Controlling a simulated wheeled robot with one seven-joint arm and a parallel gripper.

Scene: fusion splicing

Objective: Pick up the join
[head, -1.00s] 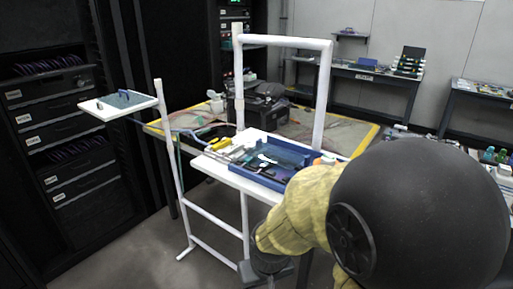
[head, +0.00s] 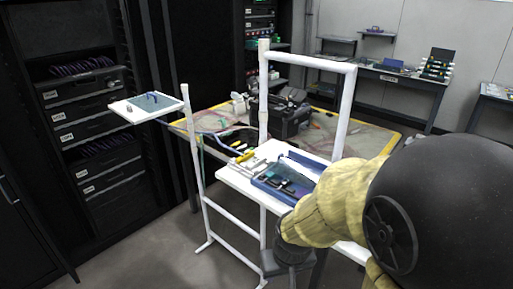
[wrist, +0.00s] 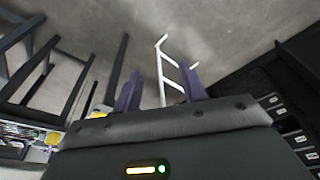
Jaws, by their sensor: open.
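I cannot make out the join in either view; it is too small or hidden. My gripper shows in the wrist view (wrist: 162,85) as two purple fingers set well apart, with nothing between them. Beyond the fingers are bare floor and a white tubular frame, so the gripper is away from the work surfaces. In the head view my yellow-sleeved arm covers the right side of the white work stand (head: 232,182), and the fingers cannot be made out there.
A blue tray (head: 268,184) with small tools lies on the stand. A small raised shelf (head: 128,110) is at left, joined by a blue cable. A black case (head: 283,115) sits on the yellow-edged table (head: 345,150) behind. Dark racks (head: 95,125) stand left. An upright white frame (head: 347,110) rises above the stand.

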